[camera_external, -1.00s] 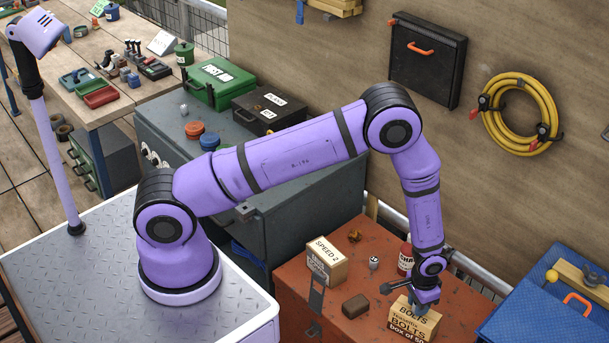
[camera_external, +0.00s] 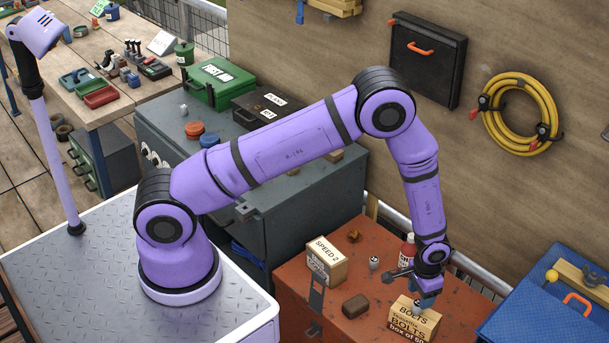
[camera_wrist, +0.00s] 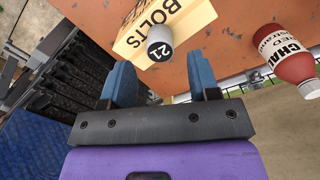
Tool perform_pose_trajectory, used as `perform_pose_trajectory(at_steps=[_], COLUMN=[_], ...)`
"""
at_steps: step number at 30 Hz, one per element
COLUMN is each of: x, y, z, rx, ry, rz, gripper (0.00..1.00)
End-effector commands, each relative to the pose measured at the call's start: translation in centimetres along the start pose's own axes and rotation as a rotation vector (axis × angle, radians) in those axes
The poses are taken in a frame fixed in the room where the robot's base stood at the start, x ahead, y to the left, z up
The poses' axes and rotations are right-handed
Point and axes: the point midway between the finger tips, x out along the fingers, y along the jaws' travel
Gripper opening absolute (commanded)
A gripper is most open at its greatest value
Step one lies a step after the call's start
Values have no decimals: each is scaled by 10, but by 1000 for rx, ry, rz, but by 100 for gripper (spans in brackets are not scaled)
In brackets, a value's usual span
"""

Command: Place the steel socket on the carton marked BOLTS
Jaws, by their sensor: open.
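The carton marked BOLTS (camera_external: 412,322) stands on the red-orange chest; it also shows at the top of the wrist view (camera_wrist: 190,18). The steel socket (camera_wrist: 160,43), a short cylinder marked 21, appears on the carton's top in the wrist view. In the external view my gripper partly hides that spot. My gripper (camera_external: 428,292) is just above the carton, its blue fingers (camera_wrist: 162,80) open with nothing between them. The socket lies beyond the fingertips, apart from them.
A blue toolbox (camera_external: 530,315) stands at the right.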

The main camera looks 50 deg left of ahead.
Motion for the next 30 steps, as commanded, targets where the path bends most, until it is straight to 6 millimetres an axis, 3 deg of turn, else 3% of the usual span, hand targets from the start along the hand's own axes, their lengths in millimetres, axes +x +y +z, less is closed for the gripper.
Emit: perform_pose_trajectory(at_steps=[6,17,20,23,30], x=[-43,-80,-99,-132,-234], y=[0,-1,-9,-24,-73], z=[0,0,-2,-4,9], rx=[0,-2,-10,-27,-80], ry=[1,3,13,35,97], rz=[0,1,2,6,11], gripper=[56,56,56,56,56])
